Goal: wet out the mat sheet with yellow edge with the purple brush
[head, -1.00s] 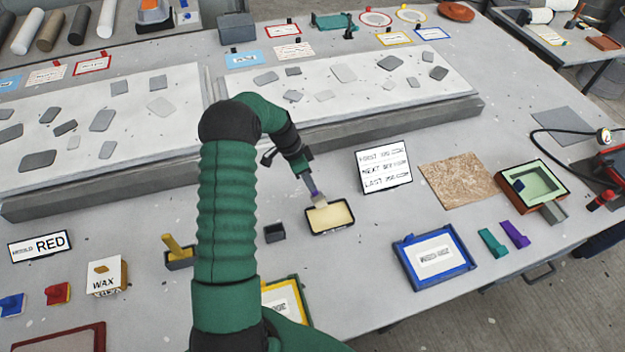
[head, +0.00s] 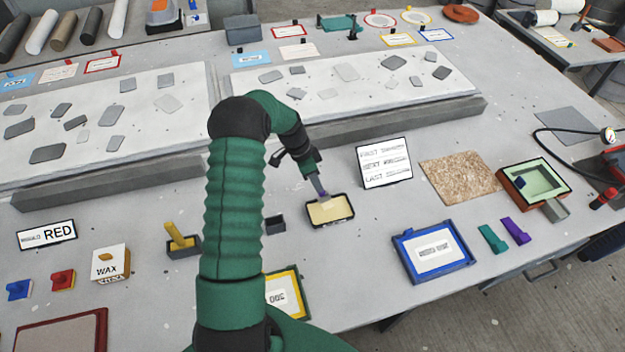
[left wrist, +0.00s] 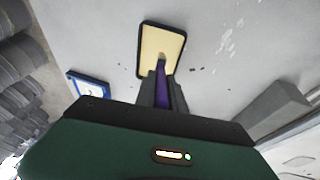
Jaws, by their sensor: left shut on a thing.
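My left gripper (head: 319,184) is shut on the purple brush (head: 323,193), which points down into a black-rimmed tray (head: 351,209) of pale yellow liquid. The brush end meets the liquid near the tray's far edge; its bristles are hard to make out. In the left wrist view the purple handle (left wrist: 162,88) sits between the fingers, with the tray (left wrist: 183,40) beyond. A white mat sheet with a yellow edge (head: 297,283) lies at the front, partly hidden by my left arm. Another yellow-edged sheet (head: 398,39) lies at the back. My right gripper is not in view.
A yellow-handled brush stands in a dark holder (head: 184,250); an empty dark holder (head: 274,225) is left of the tray. A blue-framed sheet (head: 436,251), a lettered sign (head: 384,163) and a brown mat (head: 460,178) are to the right.

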